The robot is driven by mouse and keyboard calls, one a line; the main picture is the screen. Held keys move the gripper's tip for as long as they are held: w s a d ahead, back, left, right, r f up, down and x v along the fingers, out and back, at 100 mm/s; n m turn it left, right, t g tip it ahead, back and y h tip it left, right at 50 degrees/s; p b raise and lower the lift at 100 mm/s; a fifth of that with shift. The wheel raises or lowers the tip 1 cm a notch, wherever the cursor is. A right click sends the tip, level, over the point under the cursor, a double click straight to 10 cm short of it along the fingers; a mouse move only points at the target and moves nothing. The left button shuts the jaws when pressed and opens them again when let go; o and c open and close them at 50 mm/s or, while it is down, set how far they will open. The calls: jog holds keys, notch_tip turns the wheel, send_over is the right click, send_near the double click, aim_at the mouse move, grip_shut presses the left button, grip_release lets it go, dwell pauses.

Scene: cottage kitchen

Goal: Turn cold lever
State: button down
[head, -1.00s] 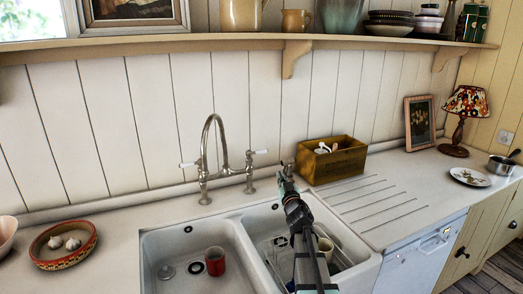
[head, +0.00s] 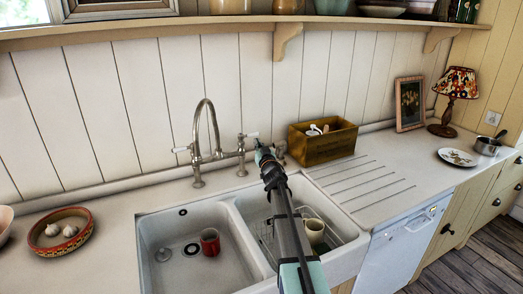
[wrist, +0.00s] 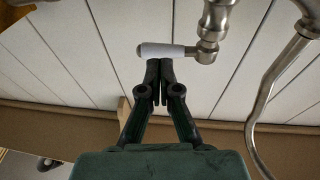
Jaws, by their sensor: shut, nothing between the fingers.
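A metal bridge tap (head: 212,148) with a tall curved spout stands behind the double sink. It has a white-handled lever on the left (head: 181,150) and another on the right (head: 251,135). No hot or cold mark is readable. My gripper (head: 259,147) is at the right lever, its tip partly covering the valve area. In the wrist view a white lever handle (wrist: 165,50) lies sideways just above my shut, empty fingertips (wrist: 160,64). I cannot tell whether they touch. The spout curves down the right of that view.
The sink (head: 150,245) holds a red mug (head: 210,242) on the left and a cream mug (head: 314,231) on the right. A wooden box (head: 322,146) stands close right of my gripper. The drainboard (head: 372,190) is clear. A shelf (head: 350,28) runs above.

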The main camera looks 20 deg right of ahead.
aim_at(248, 136)
jog(key=shift+x, duration=1.35)
